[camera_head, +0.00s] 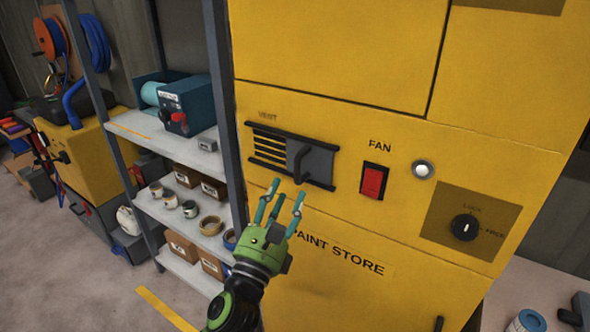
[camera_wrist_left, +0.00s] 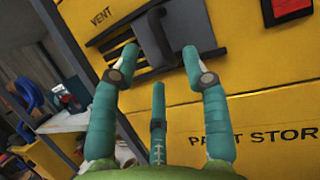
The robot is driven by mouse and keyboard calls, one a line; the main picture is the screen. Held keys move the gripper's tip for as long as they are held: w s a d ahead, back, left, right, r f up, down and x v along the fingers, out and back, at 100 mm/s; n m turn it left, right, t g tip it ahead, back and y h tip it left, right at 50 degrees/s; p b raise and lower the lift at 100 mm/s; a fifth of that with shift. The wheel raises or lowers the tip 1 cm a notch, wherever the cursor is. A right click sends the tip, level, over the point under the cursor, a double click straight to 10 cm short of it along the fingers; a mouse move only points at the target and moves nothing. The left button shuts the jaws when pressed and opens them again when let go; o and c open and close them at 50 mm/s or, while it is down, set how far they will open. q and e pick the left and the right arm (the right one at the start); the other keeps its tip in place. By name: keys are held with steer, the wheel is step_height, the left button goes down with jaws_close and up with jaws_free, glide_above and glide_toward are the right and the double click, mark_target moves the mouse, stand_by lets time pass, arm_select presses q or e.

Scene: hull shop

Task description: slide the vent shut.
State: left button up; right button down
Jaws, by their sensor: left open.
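The vent (camera_head: 270,148) is on the front of the yellow paint store cabinet, under a VENT label. Its dark slats show on the left, and a grey sliding plate (camera_head: 321,163) with a black handle (camera_head: 300,163) covers the right part. My left gripper (camera_head: 281,188) is open and empty, just below the handle, with its fingers pointing up at it. In the left wrist view the handle (camera_wrist_left: 158,38) lies ahead between the spread fingers, and the slats (camera_wrist_left: 118,44) show left of it. I cannot tell whether any finger touches the handle. My right gripper is not in view.
A red fan switch (camera_head: 373,181), a round white button (camera_head: 422,170) and a black lock knob (camera_head: 464,228) are right of the vent. A grey shelf rack (camera_head: 228,120) with tins and boxes stands close on the left.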

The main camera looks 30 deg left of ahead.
mark_target(295, 178)
arm_select(q)
steer(key=p+x, duration=0.1)
steer(key=x, duration=0.2)
steer(key=p+x, duration=0.2)
steer(key=x, duration=0.2)
steer(key=shift+s+r, duration=0.1)
steer(key=shift+r, duration=0.3)
jaws_close()
